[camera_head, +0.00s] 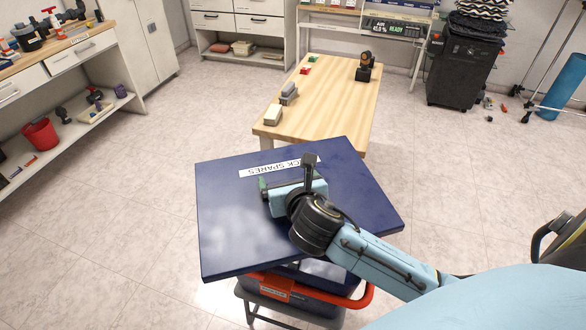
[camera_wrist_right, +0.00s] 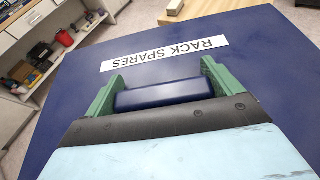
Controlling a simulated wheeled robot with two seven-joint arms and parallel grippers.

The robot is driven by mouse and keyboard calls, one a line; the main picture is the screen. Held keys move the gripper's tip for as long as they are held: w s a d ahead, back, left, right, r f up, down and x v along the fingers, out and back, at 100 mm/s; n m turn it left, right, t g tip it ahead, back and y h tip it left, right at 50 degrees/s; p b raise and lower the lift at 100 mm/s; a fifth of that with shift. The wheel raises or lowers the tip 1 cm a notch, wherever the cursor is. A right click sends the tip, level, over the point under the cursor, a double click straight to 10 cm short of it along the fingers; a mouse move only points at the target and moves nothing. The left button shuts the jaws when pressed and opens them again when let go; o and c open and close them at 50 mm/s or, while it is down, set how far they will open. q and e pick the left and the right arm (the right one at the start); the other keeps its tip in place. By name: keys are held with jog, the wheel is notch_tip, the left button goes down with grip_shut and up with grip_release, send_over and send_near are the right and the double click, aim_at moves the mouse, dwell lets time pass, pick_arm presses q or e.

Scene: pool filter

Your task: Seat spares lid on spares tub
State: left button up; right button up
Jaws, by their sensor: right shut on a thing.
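The spares lid (camera_head: 232,230) is a wide dark blue panel with a white label reading RACK SPARES; it also fills much of the right wrist view (camera_wrist_right: 262,105). My right gripper (camera_head: 283,186) is shut on the lid's raised blue handle (camera_wrist_right: 165,94), with a green finger at each end of it. The spares tub (camera_head: 310,302) is dark, with a red-orange rim or handle, and shows below the lid's near edge. The lid covers most of the tub and overhangs it; I cannot tell whether they touch. My left gripper is out of view.
A wooden table (camera_head: 335,90) with small blocks and a dark device stands just beyond the lid. A workbench with drawers (camera_head: 82,50) and a red bin (camera_head: 41,134) are at the left. A black wheeled bin (camera_head: 463,70) stands at back right.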

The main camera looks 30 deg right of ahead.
aim_at(302, 171)
jog(key=d+f+m+g+h, duration=0.1)
jog(key=w+d+f+m+h, duration=0.1)
jog(key=d+m+h, duration=0.1)
jog(key=w+d+f+m+g+h, duration=0.1)
jog(key=d+m+h, duration=0.1)
jog(key=shift+w+d+g+p, duration=0.2)
jog(key=shift+g+p, duration=0.1)
jog(key=shift+p, duration=0.1)
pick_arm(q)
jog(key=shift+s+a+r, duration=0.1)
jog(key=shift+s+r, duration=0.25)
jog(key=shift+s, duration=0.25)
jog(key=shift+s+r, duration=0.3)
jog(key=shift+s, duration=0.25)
pick_arm(e)
notch_tip(302, 171, down, 3)
jog(key=shift+w+d+f+m+g+h, duration=0.1)
jog(key=shift+d+m+g+h, duration=0.05)
jog(key=shift+m+g+h, duration=0.75)
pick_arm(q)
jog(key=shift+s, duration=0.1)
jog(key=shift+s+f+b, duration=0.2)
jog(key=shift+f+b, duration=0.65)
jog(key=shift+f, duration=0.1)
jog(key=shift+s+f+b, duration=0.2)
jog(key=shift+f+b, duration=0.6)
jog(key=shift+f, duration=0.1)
pick_arm(e)
notch_tip(302, 171, down, 9)
